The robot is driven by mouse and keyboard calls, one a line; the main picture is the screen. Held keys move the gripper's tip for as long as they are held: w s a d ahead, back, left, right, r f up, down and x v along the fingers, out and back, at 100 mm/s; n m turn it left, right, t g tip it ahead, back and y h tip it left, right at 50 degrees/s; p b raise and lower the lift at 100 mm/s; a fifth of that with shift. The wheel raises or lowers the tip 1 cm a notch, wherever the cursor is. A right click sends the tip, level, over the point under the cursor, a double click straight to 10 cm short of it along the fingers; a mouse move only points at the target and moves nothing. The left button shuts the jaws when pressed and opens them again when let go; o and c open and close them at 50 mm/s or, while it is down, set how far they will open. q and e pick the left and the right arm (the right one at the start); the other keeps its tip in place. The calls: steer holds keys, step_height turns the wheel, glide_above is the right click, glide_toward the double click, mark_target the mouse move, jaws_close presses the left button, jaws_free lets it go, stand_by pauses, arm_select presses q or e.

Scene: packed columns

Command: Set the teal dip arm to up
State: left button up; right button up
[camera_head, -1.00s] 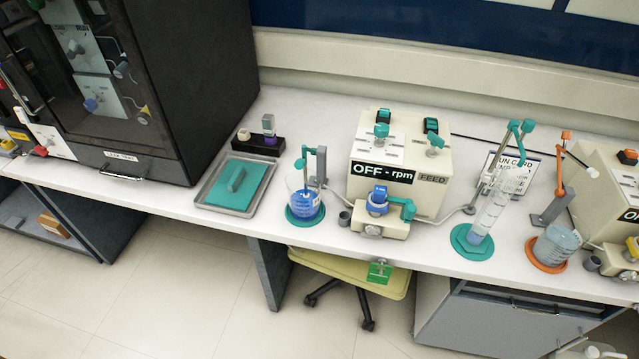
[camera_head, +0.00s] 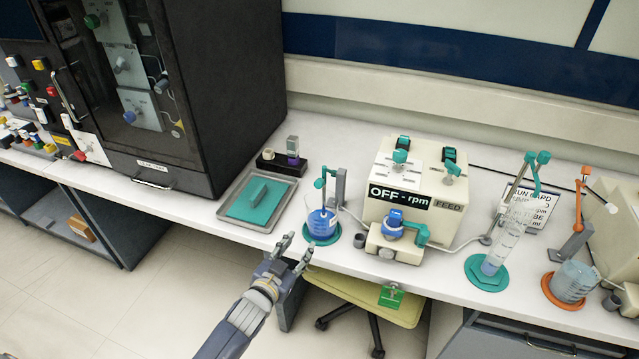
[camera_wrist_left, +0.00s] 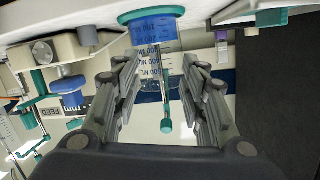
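The teal dip arm (camera_head: 319,183) sits on a grey stand (camera_head: 340,186) beside a beaker of blue liquid (camera_head: 321,222) on a round teal base. Its thin rod runs down into the beaker. My left gripper (camera_head: 296,246) is open and empty, in front of the bench edge and just short of the beaker. In the left wrist view, which is upside down, the beaker (camera_wrist_left: 155,30) and the teal arm end (camera_wrist_left: 167,126) show between the spread fingers (camera_wrist_left: 160,90). My right gripper is not in view.
A tray with a teal slab (camera_head: 257,200) lies left of the beaker. The cream pump box (camera_head: 410,185) with its blue and teal pump head (camera_head: 393,224) stands close on the right. A tall cylinder (camera_head: 500,240) and an orange-armed stand (camera_head: 579,210) are further right.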

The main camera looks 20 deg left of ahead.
mark_target(317, 186)
arm_select(q)
step_height(317, 186, up, 12)
steer(key=w+r+t, duration=0.1)
steer(key=w+t, duration=0.1)
steer(key=shift+m+h, duration=0.3)
steer(key=w, duration=0.3)
steer(key=w+d+p, duration=0.1)
steer(key=w, duration=0.3)
steer(key=w+d+f+p, duration=0.1)
steer(key=w, duration=0.2)
steer(key=shift+w+d, duration=0.1)
steer(key=shift+w, duration=0.1)
steer(key=shift+r, duration=0.1)
jaws_close()
